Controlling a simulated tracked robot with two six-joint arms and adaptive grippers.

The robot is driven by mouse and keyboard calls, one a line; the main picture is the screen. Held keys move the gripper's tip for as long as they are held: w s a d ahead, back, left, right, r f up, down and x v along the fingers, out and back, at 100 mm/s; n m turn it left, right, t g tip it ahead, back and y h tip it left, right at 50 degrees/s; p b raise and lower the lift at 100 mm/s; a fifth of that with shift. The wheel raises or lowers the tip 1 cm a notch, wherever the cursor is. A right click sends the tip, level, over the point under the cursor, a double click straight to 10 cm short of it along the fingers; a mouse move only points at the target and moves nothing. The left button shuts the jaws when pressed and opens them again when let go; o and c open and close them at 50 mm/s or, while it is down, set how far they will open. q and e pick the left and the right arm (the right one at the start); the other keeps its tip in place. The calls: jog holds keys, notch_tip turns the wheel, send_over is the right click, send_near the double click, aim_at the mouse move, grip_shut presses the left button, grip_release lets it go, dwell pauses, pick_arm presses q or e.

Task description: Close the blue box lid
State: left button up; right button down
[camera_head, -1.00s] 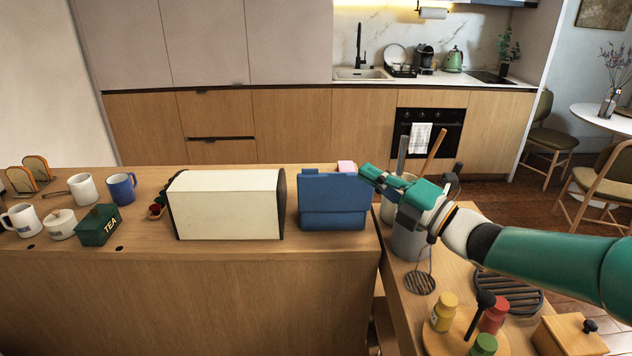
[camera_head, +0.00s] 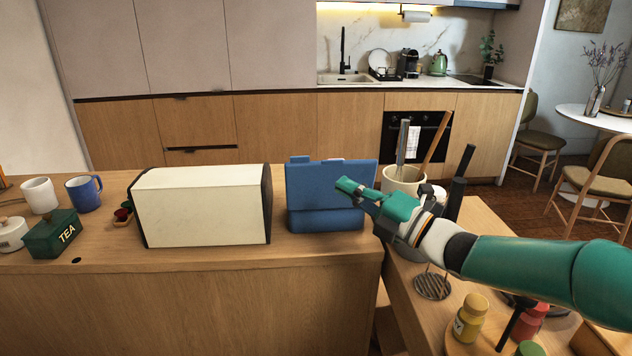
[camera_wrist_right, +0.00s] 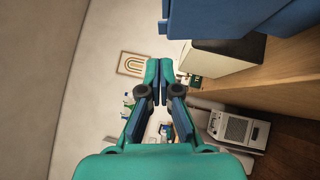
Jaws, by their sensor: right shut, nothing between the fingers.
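The blue box (camera_head: 325,220) stands on the wooden counter, right of the cream bread bin. In the right wrist view the shut fingertips (camera_wrist_right: 158,66) show below a blue part of the box (camera_wrist_right: 215,14). My left gripper is not in view.
The cream bread bin (camera_head: 203,207) stands close to the box's left. A utensil pot (camera_head: 403,183) stands right of the box, near my right arm. Mugs, the green TEA tin (camera_head: 53,234) and bottles (camera_head: 470,318) stand farther off.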

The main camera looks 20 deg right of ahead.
aim_at(296, 158)
jog(key=p+x, duration=0.3)
jog(key=x, duration=0.6)
jog(key=shift+w+a+r, duration=0.1)
jog(key=shift+w+r, duration=0.05)
jog(key=shift+w, duration=0.05)
